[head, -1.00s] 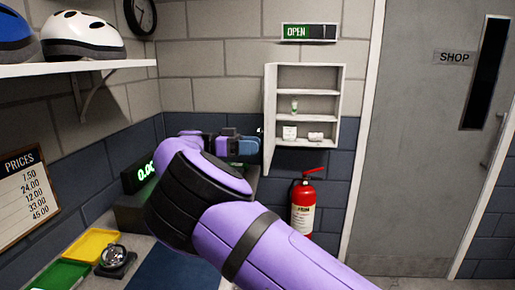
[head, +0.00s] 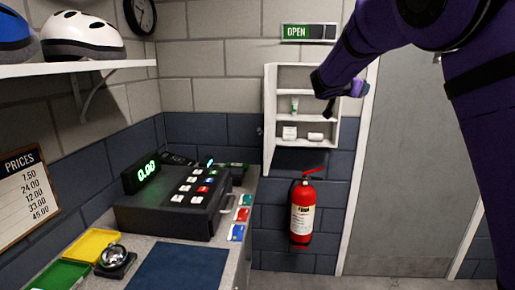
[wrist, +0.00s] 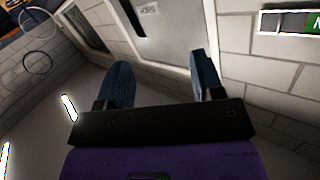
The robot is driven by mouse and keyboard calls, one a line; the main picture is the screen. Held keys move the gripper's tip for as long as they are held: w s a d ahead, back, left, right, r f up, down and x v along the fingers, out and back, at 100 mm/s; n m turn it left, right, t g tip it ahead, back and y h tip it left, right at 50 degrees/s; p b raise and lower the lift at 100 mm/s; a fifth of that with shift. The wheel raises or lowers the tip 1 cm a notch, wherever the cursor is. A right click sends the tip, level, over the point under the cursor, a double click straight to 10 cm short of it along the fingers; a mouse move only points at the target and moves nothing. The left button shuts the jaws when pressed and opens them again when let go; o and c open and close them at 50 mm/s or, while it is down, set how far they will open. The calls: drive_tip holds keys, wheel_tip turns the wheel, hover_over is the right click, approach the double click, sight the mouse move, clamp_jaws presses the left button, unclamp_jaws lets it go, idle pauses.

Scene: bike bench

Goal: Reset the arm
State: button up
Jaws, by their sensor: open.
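My gripper shows in the wrist view (wrist: 160,85) with its two dark blue fingers spread apart and nothing between them. In the head view my purple arm is raised at the upper right, in front of the door. Its end hangs near the right side of the white wall cabinet, and the fingers are hard to make out there.
A white open cabinet (head: 269,120) with small items hangs on the wall. Below it is a red fire extinguisher (head: 302,212). A cash register (head: 170,212) stands on the counter, beside a bell (head: 115,257), a yellow tray (head: 92,244) and a green tray (head: 62,274). A grey door (head: 405,180) is at right.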

drive_tip(key=s+a+r+n+y, duration=0.1)
drive_tip(key=s+r+n+y, duration=0.1)
drive_tip(key=s+n+y, duration=1.5)
drive_tip(key=s+f+m+g+h, duration=0.1)
drive_tip(key=s+f, duration=0.3)
drive_tip(key=s, duration=0.7)
drive_tip(key=s+f+m+g+h, duration=0.2)
drive_tip(key=s+f+m+g, duration=0.1)
drive_tip(key=s, duration=0.8)
drive_tip(key=s+d+f+m+g+h, duration=0.1)
drive_tip(key=s+f, duration=0.4)
drive_tip(key=s, duration=0.6)
drive_tip(key=shift+f+m+g+h, duration=0.15)
drive_tip(key=shift+m+g+h, duration=0.25)
drive_tip(key=shift+g+h, duration=0.3)
